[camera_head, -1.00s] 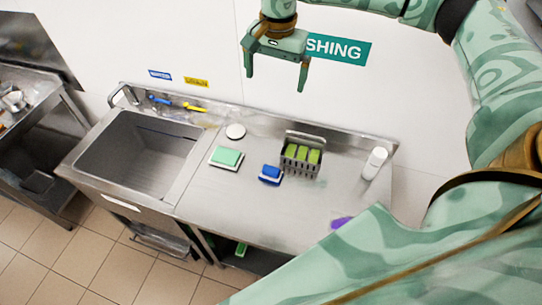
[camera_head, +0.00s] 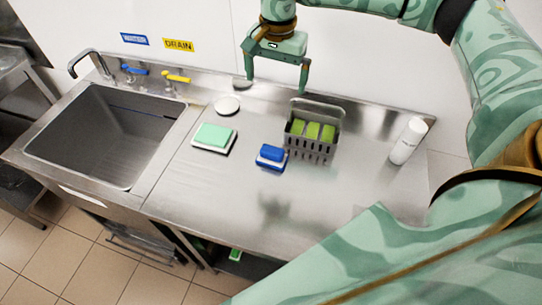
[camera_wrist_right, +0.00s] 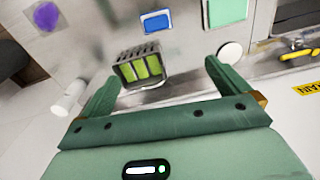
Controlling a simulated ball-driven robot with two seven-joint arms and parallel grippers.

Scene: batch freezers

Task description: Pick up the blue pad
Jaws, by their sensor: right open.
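The blue pad (camera_head: 271,154) lies on the steel counter in front of the grey caddy, with a pale edge showing around it. In the right wrist view the blue pad (camera_wrist_right: 153,22) is near the top, beyond the fingers. My right gripper (camera_head: 277,86) is open and empty, pointing down above the back of the counter, up and behind the pad and apart from it. The open fingers also show in the wrist view (camera_wrist_right: 160,74). My left gripper is not in view.
A caddy (camera_head: 322,149) with several green pads stands right of the blue pad. A green pad (camera_head: 213,135) lies left, a white disc (camera_head: 227,105) behind it. A white bottle (camera_head: 408,141) stands right; the sink (camera_head: 105,135) is left.

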